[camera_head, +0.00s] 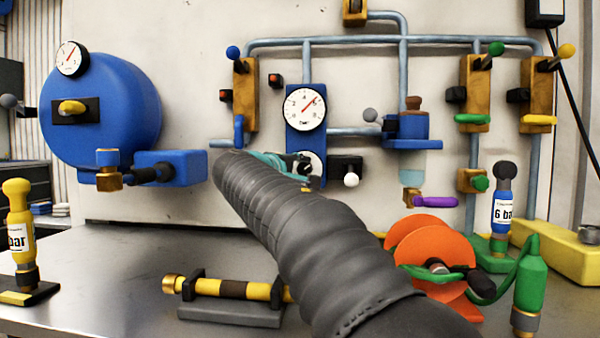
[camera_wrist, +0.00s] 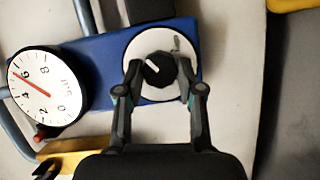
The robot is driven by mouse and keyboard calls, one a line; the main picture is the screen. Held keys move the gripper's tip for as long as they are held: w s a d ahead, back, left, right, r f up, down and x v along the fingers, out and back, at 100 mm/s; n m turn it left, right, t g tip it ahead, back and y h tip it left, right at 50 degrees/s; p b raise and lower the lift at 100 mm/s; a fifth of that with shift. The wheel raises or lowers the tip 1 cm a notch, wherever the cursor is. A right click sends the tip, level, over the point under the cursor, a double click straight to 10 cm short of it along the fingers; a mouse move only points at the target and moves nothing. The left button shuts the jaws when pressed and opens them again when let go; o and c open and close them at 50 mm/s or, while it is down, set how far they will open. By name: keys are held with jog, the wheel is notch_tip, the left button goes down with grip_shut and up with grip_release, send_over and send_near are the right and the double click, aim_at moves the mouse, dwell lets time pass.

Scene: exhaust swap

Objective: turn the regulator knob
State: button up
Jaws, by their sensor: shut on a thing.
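The regulator knob (camera_wrist: 158,68) is a small black knob with a white mark, on a white round dial plate (camera_wrist: 140,45) on the blue regulator panel (camera_wrist: 98,47). My gripper (camera_wrist: 160,72) is at the knob, with its two fingers on either side of it, shut on it. In the head view my gripper (camera_head: 290,163) is at the lower end of the blue panel (camera_head: 306,140), and my grey arm hides part of it. The knob is hidden there, with part of the white plate (camera_head: 316,158) showing. The pressure gauge (camera_head: 305,108) above has a red needle pointing to the upper right.
A blue tank (camera_head: 98,115) is at left. A black block with a white ball knob (camera_head: 351,180) is close right of my gripper. A yellow cylinder in a holder (camera_head: 222,288), an orange reel (camera_head: 425,255) and a green tool (camera_head: 530,285) stand on the metal bench (camera_head: 115,260).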

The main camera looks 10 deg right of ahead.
jog(key=shift+r+m+g+y, duration=0.1)
jog(key=shift+m+g+y, duration=0.35)
jog(key=shift+m, duration=0.85)
jog(key=o, duration=1.2)
jog(key=shift+c, duration=0.2)
jog(key=shift+s, duration=0.1)
jog(key=v, duration=1.1)
jog(key=shift+s+a, duration=0.2)
jog(key=shift+s, duration=0.15)
